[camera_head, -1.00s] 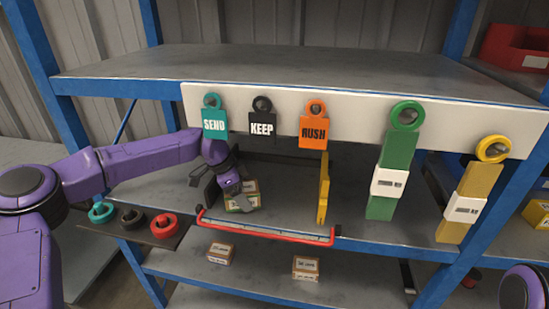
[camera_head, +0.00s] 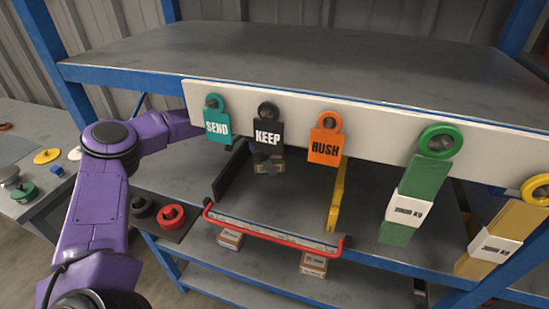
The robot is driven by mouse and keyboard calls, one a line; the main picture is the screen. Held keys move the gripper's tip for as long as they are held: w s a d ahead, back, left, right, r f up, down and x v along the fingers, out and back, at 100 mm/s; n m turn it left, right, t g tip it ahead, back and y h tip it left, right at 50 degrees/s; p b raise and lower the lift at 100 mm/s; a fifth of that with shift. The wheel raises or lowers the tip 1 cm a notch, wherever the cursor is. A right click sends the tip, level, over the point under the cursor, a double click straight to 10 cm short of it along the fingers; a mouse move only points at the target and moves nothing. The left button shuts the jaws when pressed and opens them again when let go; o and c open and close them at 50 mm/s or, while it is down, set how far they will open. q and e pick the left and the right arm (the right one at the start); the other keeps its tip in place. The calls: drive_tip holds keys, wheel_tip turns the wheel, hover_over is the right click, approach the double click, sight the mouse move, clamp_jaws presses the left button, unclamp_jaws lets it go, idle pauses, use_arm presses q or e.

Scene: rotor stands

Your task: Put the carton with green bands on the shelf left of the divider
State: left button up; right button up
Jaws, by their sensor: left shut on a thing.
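My left gripper (camera_head: 261,153) reaches in under the top shelf, mostly hidden behind the black KEEP tag (camera_head: 268,132). It is shut on a small carton (camera_head: 269,167) deep in the bay. The carton's bands are too small and shaded to read clearly. A yellow upright plate (camera_head: 337,195), which looks like the divider, stands right of the carton, apart from it. A black upright plate (camera_head: 230,172) stands to its left. The shelf (camera_head: 285,205) between the plates is bare in front of the carton. My right gripper is out of view.
A red bar (camera_head: 270,234) crosses the bay's front edge. SEND (camera_head: 217,124) and RUSH (camera_head: 326,148) tags hang from the white rail. Two cartons sit on the lower shelf (camera_head: 230,238) (camera_head: 314,263). Green (camera_head: 418,190) and yellow (camera_head: 500,235) tags hang at the right.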

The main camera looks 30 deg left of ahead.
use_arm(q)
drive_tip(key=shift+s+r, duration=0.1)
drive_tip(key=shift+s, duration=0.1)
drive_tip(key=o, duration=1)
drive_tip(key=shift+w+d, duration=0.1)
drive_tip(key=shift+d, duration=0.1)
drive_tip(key=shift+o, duration=1)
drive_tip(key=shift+w+f, duration=0.15)
drive_tip(key=shift+f, duration=0.1)
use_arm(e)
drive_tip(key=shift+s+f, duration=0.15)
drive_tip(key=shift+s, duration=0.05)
